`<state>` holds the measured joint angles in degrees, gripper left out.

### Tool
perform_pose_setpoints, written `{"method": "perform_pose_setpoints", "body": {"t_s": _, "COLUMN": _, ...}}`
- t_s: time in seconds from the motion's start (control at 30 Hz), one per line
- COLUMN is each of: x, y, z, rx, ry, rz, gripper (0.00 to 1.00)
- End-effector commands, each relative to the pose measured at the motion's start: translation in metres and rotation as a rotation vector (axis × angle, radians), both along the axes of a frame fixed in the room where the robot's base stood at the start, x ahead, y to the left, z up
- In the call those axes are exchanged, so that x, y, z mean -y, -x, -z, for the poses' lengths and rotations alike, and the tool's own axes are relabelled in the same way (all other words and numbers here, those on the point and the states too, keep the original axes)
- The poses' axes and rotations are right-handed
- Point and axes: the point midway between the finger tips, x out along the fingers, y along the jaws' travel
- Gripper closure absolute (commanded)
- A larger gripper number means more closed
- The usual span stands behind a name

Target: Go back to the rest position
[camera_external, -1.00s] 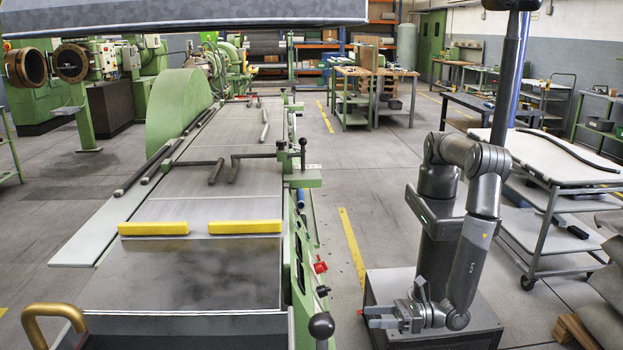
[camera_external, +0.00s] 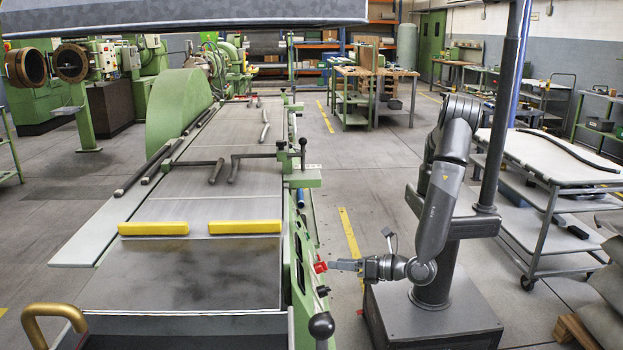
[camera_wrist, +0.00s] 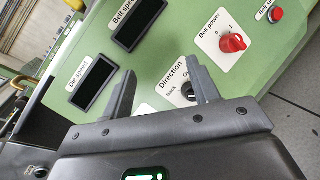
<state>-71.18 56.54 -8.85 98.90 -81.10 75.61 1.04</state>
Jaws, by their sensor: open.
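My gripper (camera_external: 342,264) points left, level, toward the green control panel on the side of the conveyor machine. It also shows in the wrist view (camera_wrist: 161,75), with its two fingers apart and nothing held between them. The black Direction knob (camera_wrist: 187,90) shows between the fingers, close to the right one and partly hidden. The red Belt power knob (camera_wrist: 232,42) lies beyond and right of the right finger. In the external view the red knob (camera_external: 320,266) appears right by my fingertips; I cannot tell whether they touch.
The panel (camera_wrist: 165,45) also has a Belt speed display (camera_wrist: 138,22), a Die speed display (camera_wrist: 97,84) and a red button (camera_wrist: 276,13). A black ball lever (camera_external: 321,325) stands near the panel's front end. A grey cart (camera_external: 550,165) stands right of my arm.

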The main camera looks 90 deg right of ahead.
Motion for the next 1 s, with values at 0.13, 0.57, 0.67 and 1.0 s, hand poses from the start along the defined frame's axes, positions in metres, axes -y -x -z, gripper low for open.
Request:
{"method": "perform_pose_setpoints", "body": {"t_s": 0.13, "x": 0.056, "y": -0.024, "z": -0.046, "rx": -0.047, "ry": -0.13, "rz": 0.183, "gripper": 0.45}}
{"method": "perform_pose_setpoints", "body": {"t_s": 0.57, "x": 0.21, "y": -0.032, "z": -0.147, "rx": -0.139, "ry": -0.533, "rz": 0.638, "gripper": 0.45}}
{"method": "perform_pose_setpoints", "body": {"t_s": 0.67, "x": 0.242, "y": -0.024, "z": -0.166, "rx": -0.149, "ry": -0.637, "rz": 0.732, "gripper": 0.45}}
{"method": "perform_pose_setpoints", "body": {"t_s": 1.0, "x": 0.334, "y": 0.023, "z": -0.221, "rx": -0.143, "ry": -1.005, "rz": 1.006, "gripper": 0.45}}
